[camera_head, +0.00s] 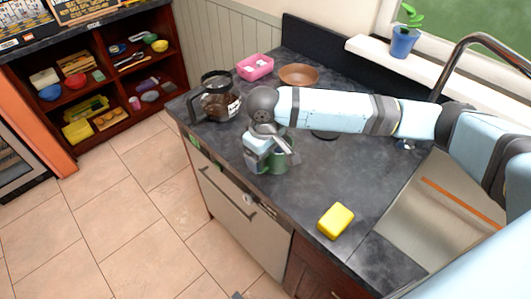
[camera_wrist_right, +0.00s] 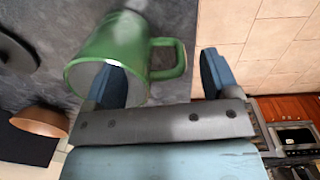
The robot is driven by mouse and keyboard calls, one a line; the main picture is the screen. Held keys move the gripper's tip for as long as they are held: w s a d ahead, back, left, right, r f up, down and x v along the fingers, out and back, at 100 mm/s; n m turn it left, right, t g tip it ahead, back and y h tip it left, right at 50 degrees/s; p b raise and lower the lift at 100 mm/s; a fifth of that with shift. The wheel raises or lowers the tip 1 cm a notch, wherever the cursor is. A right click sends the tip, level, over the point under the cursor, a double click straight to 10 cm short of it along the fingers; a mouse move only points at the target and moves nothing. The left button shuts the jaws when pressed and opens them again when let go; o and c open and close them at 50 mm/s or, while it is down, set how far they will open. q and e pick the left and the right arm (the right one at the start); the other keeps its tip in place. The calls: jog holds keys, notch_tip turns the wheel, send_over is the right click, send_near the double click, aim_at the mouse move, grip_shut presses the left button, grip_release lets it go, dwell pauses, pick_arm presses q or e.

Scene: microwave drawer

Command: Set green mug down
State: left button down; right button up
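The green mug (camera_head: 279,164) is at the front edge of the dark counter (camera_head: 315,185), and it appears to stand upright there. My right gripper (camera_head: 272,160) is pointed down at the mug and partly covers it. In the right wrist view, the mug (camera_wrist_right: 118,45) shows its rim and its handle (camera_wrist_right: 172,58). The right gripper's fingers (camera_wrist_right: 160,80) are apart, with the handle between them. One finger overlaps the mug's mouth; I cannot tell whether it touches the wall. My left gripper is not in view.
A coffee pot (camera_head: 217,98) stands left of the mug. A pink container (camera_head: 255,66) and a brown bowl (camera_head: 299,75) are behind. A yellow sponge (camera_head: 336,220) lies near the front edge, left of the sink (camera_head: 440,215). The counter between mug and sponge is clear.

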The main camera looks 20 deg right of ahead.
notch_tip(320, 180, up, 12)
jog(key=shift+a+r, duration=0.15)
jog(key=shift+a, duration=0.05)
dwell(0.5)
jog(key=shift+s, duration=0.1)
dwell(0.3)
